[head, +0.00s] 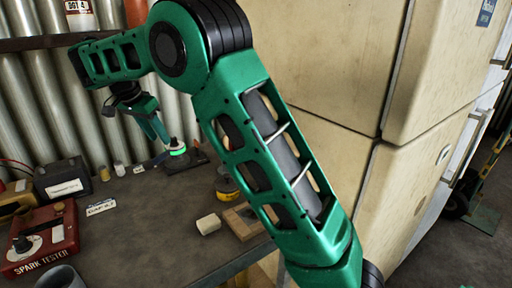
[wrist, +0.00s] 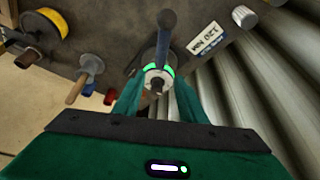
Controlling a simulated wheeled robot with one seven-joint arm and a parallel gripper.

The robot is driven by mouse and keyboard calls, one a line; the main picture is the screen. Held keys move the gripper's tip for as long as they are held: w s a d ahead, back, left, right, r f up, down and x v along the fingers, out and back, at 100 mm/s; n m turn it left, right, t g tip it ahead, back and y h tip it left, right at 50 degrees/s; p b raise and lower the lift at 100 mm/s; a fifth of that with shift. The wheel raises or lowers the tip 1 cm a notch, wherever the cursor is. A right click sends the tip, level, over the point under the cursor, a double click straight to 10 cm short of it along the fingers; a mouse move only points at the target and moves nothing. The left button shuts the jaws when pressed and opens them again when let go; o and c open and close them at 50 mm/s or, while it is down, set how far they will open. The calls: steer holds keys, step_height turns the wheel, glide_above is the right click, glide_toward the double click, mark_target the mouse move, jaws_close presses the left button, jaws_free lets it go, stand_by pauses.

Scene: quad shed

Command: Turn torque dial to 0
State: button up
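A pale round dial (wrist: 154,80) with a glowing green ring sits on a dark device on the bench; I take it as the torque dial. In the head view the same dial (head: 177,150) is by the fingertips. A blue-grey rod with a rounded end (wrist: 166,38) extends beyond it. My gripper (wrist: 157,92) is open, with one green finger on each side of the dial; I cannot tell whether either touches it. In the head view my gripper (head: 163,138) points down at the dial. The dial's marks are not readable.
A white tag reading 120 NM (wrist: 206,38) lies beside the device. A red spark tester (head: 40,240) and a black box (head: 63,180) stand on the left of the bench. A yellow-banded pot (head: 226,186) and a pale block (head: 208,223) sit right. A tall cream cabinet (head: 320,70) bounds the right.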

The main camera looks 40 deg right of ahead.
steer(key=s+a, duration=0.1)
steer(key=a, duration=0.1)
steer(key=s+a, duration=0.1)
steer(key=a, duration=0.1)
steer(key=s+a, duration=0.1)
steer(key=a, duration=0.1)
steer(key=shift+s+a, duration=0.25)
steer(key=shift+s, duration=0.1)
steer(key=s+d+r+n+g, duration=0.1)
steer(key=s+d, duration=0.2)
steer(key=d, duration=0.5)
steer(key=s+d+r, duration=0.1)
steer(key=s+d, duration=0.3)
steer(key=d, duration=0.4)
steer(key=s+d+f+n+g+y, duration=0.1)
steer(key=s+d+n, duration=0.1)
steer(key=s+d, duration=1)
steer(key=shift+s+f, duration=0.4)
steer(key=shift+s, duration=0.75)
steer(key=shift+d, duration=0.1)
steer(key=s+f+n+y, duration=0.1)
steer(key=s+f, duration=0.3)
steer(key=s, duration=0.7)
steer(key=s+d+f+n+y, duration=0.1)
steer(key=s+f, duration=0.3)
steer(key=s, duration=0.8)
steer(key=shift+n+y, duration=0.3)
steer(key=shift+y, duration=0.2)
